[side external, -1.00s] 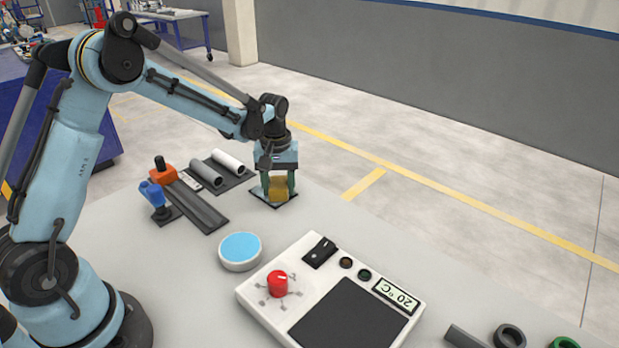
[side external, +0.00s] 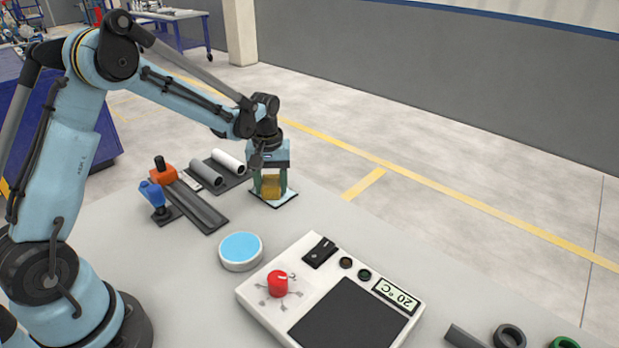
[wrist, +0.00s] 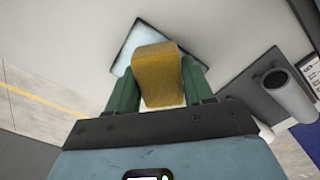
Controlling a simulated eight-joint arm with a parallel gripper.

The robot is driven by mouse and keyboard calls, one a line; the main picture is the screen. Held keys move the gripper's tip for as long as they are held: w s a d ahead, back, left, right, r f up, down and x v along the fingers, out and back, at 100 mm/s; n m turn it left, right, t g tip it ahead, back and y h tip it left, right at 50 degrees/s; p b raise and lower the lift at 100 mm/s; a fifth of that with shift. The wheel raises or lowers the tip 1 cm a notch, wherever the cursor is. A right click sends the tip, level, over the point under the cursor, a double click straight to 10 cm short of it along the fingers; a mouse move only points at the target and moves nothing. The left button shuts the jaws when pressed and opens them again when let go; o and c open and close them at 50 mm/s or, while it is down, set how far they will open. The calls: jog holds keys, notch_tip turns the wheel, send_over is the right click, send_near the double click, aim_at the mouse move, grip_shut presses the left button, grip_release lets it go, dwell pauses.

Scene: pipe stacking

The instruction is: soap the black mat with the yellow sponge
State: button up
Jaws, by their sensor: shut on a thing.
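My gripper (side external: 270,185) is shut on the yellow sponge (side external: 271,187), which sits between its two green fingers. In the wrist view the sponge (wrist: 158,78) fills the space between the fingertips. The mat (side external: 288,199) lies flat on the table beneath the sponge, its edge showing around the gripper. In the wrist view the mat (wrist: 128,48) has a dark border and a pale, whitish-blue surface. The sponge is over the mat and appears to be at or very near its surface; exact contact cannot be told.
Grey and white pipes (side external: 206,172) lie on a dark holder left of the mat. A grey channel (side external: 200,207) and a blue-orange fixture (side external: 157,196) stand further left. A round blue-topped dish (side external: 240,250) and a white control panel (side external: 318,270) are nearer the camera.

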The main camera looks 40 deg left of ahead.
aim_at(287, 204)
jog(key=shift+a, duration=2.75)
jog(key=shift+d, duration=5.1)
jog(key=shift+d+r, duration=0.15)
jog(key=shift+d, duration=0.05)
notch_tip(287, 204, up, 8)
